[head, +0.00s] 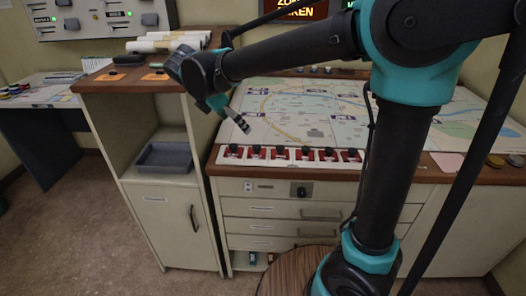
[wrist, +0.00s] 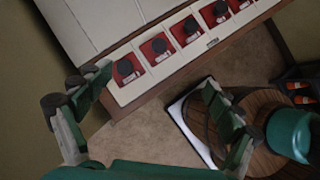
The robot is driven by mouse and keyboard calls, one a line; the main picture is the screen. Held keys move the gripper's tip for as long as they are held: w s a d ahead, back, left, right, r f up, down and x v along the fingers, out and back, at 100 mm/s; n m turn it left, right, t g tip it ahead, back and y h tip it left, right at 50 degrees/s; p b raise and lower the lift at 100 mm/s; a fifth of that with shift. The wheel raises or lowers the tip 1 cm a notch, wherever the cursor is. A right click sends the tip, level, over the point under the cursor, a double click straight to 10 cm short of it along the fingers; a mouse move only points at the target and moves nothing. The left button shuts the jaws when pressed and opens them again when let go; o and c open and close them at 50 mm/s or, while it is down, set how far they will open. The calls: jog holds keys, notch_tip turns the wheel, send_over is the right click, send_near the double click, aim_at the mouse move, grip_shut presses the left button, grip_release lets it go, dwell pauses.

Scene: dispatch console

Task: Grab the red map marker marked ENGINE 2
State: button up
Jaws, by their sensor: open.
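A row of several red squares with black knobs and small white labels runs along the front edge of the map console (head: 290,163). The leftmost red piece (head: 233,152) also shows in the wrist view (wrist: 126,69). The labels are too small to read, so I cannot tell which piece, if any, is the marker marked ENGINE 2. My gripper (head: 242,125) is open and empty above the left front part of the map, just behind the row. In the wrist view its fingers (wrist: 156,84) are spread wide, with the left fingertip beside the leftmost red piece.
A taller cabinet (head: 135,87) stands left of the console, with rolled papers (head: 168,42) on top and a grey tray (head: 163,157) inside. Drawers (head: 268,209) lie below the row. A round wooden top (head: 278,282) stands in front.

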aim_at(257, 147)
jog(key=x, duration=1.6)
jog(key=shift+s+d+f, duration=0.1)
jog(key=shift+d+f, duration=0.1)
jog(key=shift+f, duration=0.15)
jog(key=c, duration=1.4)
